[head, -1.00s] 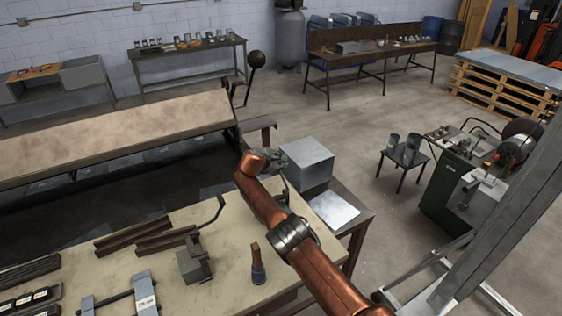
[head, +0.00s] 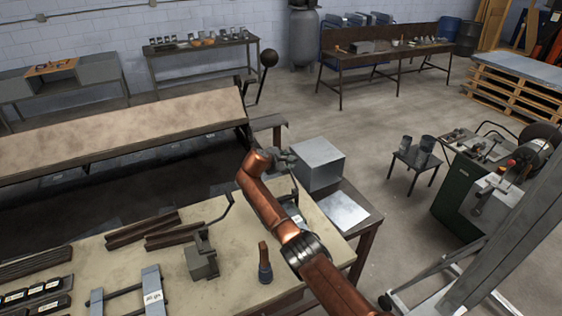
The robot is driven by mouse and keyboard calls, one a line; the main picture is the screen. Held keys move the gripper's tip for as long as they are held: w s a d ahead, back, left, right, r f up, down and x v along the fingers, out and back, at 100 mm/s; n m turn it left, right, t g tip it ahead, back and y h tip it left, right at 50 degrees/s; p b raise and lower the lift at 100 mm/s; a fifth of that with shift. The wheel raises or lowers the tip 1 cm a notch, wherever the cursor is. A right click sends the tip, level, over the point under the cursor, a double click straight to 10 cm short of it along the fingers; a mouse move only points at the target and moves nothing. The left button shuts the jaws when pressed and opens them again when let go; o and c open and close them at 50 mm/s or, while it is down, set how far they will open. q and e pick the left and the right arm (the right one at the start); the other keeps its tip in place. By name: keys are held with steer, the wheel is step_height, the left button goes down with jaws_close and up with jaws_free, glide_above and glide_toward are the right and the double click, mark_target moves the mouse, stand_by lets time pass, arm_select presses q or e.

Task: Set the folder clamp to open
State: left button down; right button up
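A long machine with a sloped tan plate (head: 110,140), which looks like the folder, stands at the left. A lever with a dark ball knob (head: 268,59) rises upright at its right end. It may be the clamp lever; I cannot tell the clamp's state from here. My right arm comes in from the bottom right over the bench. Its gripper (head: 285,160) is small and partly hidden by the arm, beside a grey metal box, in front of and below the ball lever in the picture. I cannot see its fingers clearly. My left gripper is out of view.
The near bench (head: 120,262) carries dark bars (head: 145,230), a small lever tool (head: 203,258) and a wood-handled tool (head: 265,265). The grey box (head: 318,163) sits on a side table. A green machine (head: 470,190) stands right. Open floor lies behind the box.

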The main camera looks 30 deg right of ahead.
steer(key=v, duration=0.8)
steer(key=shift+w, duration=0.15)
